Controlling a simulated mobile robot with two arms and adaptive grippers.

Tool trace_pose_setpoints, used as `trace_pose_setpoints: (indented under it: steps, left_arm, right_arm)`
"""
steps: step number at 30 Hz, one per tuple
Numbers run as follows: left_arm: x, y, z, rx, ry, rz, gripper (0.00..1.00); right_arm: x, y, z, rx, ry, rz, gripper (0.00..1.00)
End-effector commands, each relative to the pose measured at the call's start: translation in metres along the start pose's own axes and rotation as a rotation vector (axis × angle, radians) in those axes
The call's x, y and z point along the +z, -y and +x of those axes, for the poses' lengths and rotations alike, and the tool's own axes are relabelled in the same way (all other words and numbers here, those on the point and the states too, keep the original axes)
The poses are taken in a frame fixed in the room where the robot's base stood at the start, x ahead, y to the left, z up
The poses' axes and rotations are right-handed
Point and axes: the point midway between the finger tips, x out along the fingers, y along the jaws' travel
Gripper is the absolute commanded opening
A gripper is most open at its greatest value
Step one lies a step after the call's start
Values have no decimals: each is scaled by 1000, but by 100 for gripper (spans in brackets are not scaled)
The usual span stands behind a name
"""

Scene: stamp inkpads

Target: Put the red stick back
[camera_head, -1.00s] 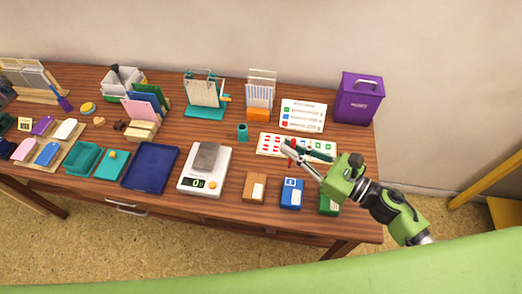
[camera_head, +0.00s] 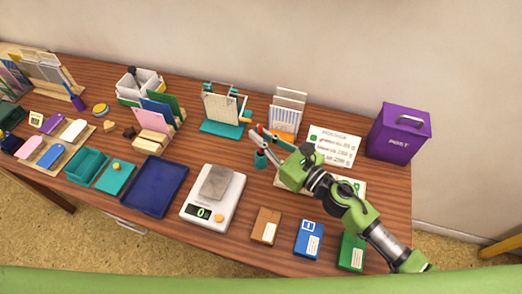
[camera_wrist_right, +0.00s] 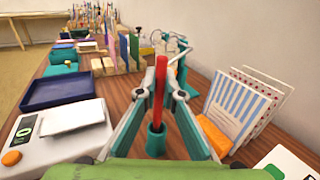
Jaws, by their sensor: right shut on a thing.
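My right gripper (camera_head: 260,135) is shut on the red stick (camera_wrist_right: 160,85), which stands upright between the fingers in the right wrist view. The teal cup (camera_head: 261,161) stands on the table right under the fingertips; it also shows in the right wrist view (camera_wrist_right: 155,146). The lower end of the stick lines up with the cup's mouth. I cannot tell whether it is inside the cup or just above it. In the head view, only a bit of red shows at the fingertips. My left gripper is not in view.
A card rack with an orange base (camera_head: 285,115) stands just behind the cup, and a teal-based rack (camera_head: 220,127) is behind to the left. A scale (camera_head: 213,199) stands at front left. My right arm partly covers a white stamp card (camera_head: 348,184).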

Motion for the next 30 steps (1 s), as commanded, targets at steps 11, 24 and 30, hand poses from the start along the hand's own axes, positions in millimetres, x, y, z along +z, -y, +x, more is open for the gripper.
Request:
trace_pose_setpoints:
  steps: [11, 24, 30]
  left_arm:
    - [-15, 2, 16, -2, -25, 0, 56]
    - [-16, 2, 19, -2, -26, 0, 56]
    - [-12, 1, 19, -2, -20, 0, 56]
  right_arm:
    - [-44, 0, 0, -1, 1, 2, 0]
    - [-47, 0, 0, 1, 1, -1, 16]
    - [-46, 0, 0, 1, 1, -1, 24]
